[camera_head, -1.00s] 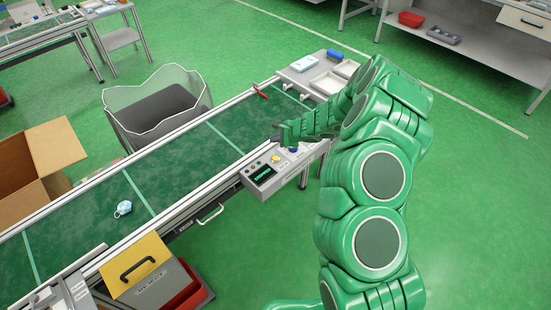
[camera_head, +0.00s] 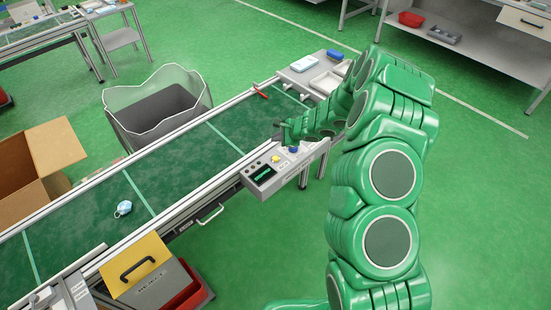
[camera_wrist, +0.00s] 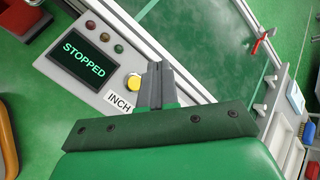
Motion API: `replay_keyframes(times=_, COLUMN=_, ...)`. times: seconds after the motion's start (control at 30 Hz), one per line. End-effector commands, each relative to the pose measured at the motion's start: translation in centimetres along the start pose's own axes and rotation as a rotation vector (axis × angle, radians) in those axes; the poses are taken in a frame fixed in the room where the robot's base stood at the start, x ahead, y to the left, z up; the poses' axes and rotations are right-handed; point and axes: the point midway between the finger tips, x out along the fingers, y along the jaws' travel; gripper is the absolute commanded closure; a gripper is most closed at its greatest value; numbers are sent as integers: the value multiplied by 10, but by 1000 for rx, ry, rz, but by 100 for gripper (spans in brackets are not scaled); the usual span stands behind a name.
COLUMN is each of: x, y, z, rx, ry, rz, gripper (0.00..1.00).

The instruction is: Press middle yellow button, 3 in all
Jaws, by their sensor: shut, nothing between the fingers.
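The yellow button (camera_wrist: 134,83) sits on the grey control panel (camera_head: 263,184) at the conveyor's near edge, above an INCH label in the wrist view. It also shows in the head view (camera_head: 276,158). The panel's screen (camera_wrist: 80,56) reads STOPPED in green. My gripper (camera_wrist: 155,68) is shut and empty, with its fingertips just right of the yellow button in the wrist view. In the head view my gripper (camera_head: 284,132) hangs over the panel's back edge. I cannot tell how high the tips are; no contact with the button shows.
Small indicators (camera_wrist: 105,36) line the panel beside the screen. A blue knob (camera_head: 293,150) is right of the yellow button. A yellow-lidded box (camera_head: 135,262) stands at the lower left.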

Motion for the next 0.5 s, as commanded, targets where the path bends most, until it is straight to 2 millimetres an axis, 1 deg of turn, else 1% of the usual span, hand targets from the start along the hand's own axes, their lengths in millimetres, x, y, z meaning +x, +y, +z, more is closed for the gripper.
replay_keyframes(times=0.5, x=38, y=28, z=-28, rx=2, ry=1, rz=1, gripper=100)
